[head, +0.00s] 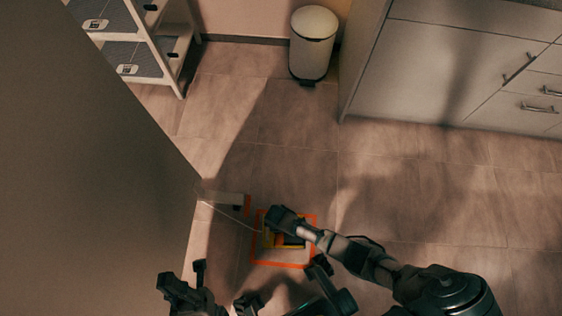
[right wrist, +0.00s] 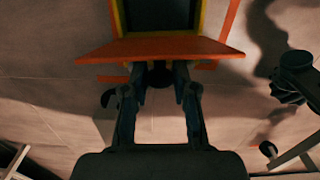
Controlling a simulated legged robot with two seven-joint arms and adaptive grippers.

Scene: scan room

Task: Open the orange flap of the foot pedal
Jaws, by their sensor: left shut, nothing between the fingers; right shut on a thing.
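The foot pedal (head: 268,240) lies on the floor in the head view, with a yellow rim and dark inside, partly covered by my right arm. In the right wrist view its dark inside (right wrist: 160,15) shows beyond the orange flap (right wrist: 160,47). The flap stands out as a wide plate, seen nearly edge-on. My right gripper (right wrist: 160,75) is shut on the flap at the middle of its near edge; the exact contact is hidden. My left gripper (head: 184,291) is shut and empty at the bottom left of the head view, apart from the pedal.
An orange outline (head: 280,265) surrounds the pedal on the floor. A large brown panel (head: 90,190) fills the left side. The tiled floor between is clear.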

